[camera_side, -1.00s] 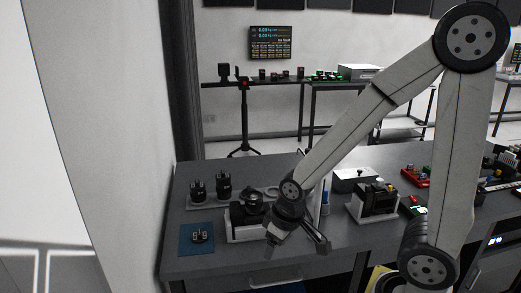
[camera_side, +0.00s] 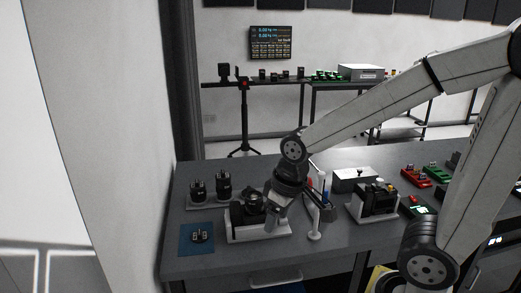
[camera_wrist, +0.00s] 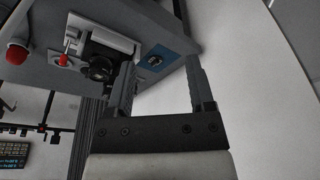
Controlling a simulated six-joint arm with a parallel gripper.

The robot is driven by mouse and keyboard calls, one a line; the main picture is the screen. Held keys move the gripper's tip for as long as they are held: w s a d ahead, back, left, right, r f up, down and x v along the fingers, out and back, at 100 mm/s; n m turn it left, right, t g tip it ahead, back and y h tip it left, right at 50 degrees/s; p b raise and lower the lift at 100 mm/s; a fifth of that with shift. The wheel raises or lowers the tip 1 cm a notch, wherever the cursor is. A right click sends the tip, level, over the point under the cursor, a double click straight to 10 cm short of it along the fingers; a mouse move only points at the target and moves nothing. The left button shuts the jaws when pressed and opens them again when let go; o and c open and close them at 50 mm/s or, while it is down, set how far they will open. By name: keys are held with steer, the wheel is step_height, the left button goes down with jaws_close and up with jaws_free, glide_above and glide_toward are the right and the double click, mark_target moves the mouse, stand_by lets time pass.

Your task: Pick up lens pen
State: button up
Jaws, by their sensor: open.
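In the side view a small white round base (camera_side: 314,236) with a thin post stands by my right finger. My gripper partly hides this area.
A black camera on a white tray (camera_side: 258,234) is left of my gripper. A blue mat (camera_side: 190,245) with a small part lies at the front left, with two black lenses (camera_side: 223,185) behind. A black device (camera_side: 375,203) stands right. A larger red cap (camera_wrist: 17,52) shows at the wrist view's left.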

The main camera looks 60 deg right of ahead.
steer(key=w+d+r+m, duration=0.5)
steer(key=w+d, duration=0.1)
steer(key=d, duration=0.4)
steer(key=m+g, duration=0.3)
steer(key=m, duration=0.6)
glide_above(325, 195)
step_height(325, 195, down, 2)
steer(key=f, duration=1.3)
steer(key=shift+d, duration=0.3)
steer(key=shift+f, duration=1.85)
steer(key=shift+f, duration=0.1)
steer(key=shift+w+d+f, duration=0.1)
steer(key=shift+f, duration=1.15)
steer(key=shift+d+f, duration=0.1)
steer(key=shift+f, duration=1.15)
